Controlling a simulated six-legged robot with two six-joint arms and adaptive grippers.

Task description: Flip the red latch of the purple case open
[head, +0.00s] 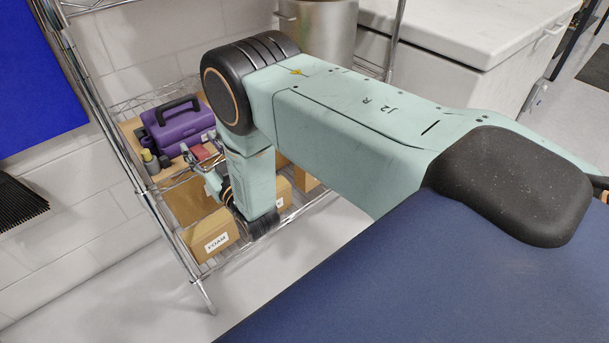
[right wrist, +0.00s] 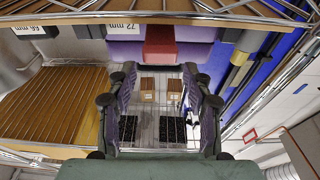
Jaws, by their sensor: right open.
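The purple case (head: 178,128) with its black handle stands on a wire shelf rack in the head view. Its red latch (head: 203,150) shows at the front, close to my right gripper (head: 203,165). In the right wrist view, the red latch (right wrist: 160,46) lies just beyond the fingertips, roughly centred between them, against the purple case (right wrist: 124,51). My right gripper (right wrist: 159,72) is open, with nothing between its fingers. I cannot tell whether a finger touches the latch. My left gripper is not in view.
Small bottles (head: 151,161) stand beside the case. A cardboard box marked FOAM (head: 214,236) sits on a lower shelf. A chrome rack post (head: 165,228) and shelf wires are close to my right arm. A metal drum (head: 318,28) stands behind.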

